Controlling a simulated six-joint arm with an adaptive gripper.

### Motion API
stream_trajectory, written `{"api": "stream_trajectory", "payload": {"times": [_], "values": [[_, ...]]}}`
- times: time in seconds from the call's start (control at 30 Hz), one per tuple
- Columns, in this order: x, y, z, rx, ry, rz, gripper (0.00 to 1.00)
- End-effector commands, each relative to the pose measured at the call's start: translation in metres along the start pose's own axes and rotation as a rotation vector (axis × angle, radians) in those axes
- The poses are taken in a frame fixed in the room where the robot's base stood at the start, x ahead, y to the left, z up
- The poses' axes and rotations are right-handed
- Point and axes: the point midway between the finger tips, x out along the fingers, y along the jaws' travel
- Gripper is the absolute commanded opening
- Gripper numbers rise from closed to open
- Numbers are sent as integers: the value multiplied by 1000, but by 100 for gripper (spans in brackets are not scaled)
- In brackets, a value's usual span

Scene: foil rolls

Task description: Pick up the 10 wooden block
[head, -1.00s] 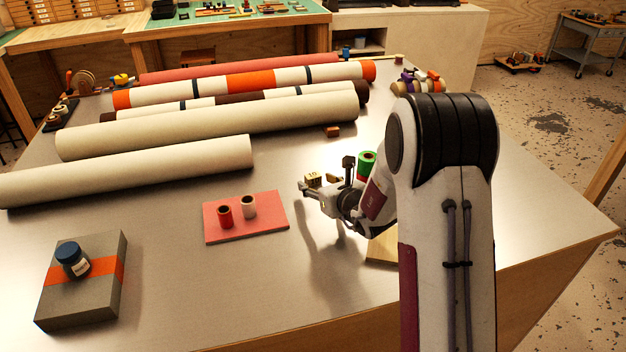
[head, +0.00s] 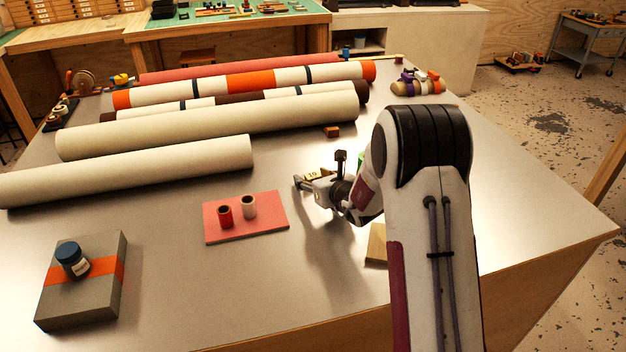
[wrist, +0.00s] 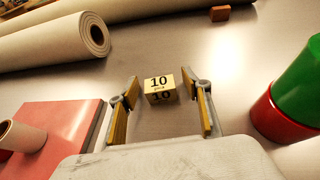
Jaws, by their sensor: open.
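The wooden block marked 10 (wrist: 160,88) sits on the metal table. In the head view the block (head: 313,175) is partly hidden behind my gripper (head: 308,182).
A pink board (wrist: 70,135) with small rolls is to the left of my gripper. Long pale rolls (head: 215,130) lie behind, and a small brown block (head: 332,132) sits beyond.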

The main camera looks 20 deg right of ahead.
Motion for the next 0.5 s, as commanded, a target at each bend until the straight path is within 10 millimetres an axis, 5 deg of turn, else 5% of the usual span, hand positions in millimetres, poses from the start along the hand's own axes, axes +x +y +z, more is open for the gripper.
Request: {"api": "stream_trajectory", "payload": {"times": [0.17,0.3,0.5], "values": [[0,0,0,0,0,0,49],[0,0,0,0,0,0,17],[0,0,0,0,0,0,15]]}}
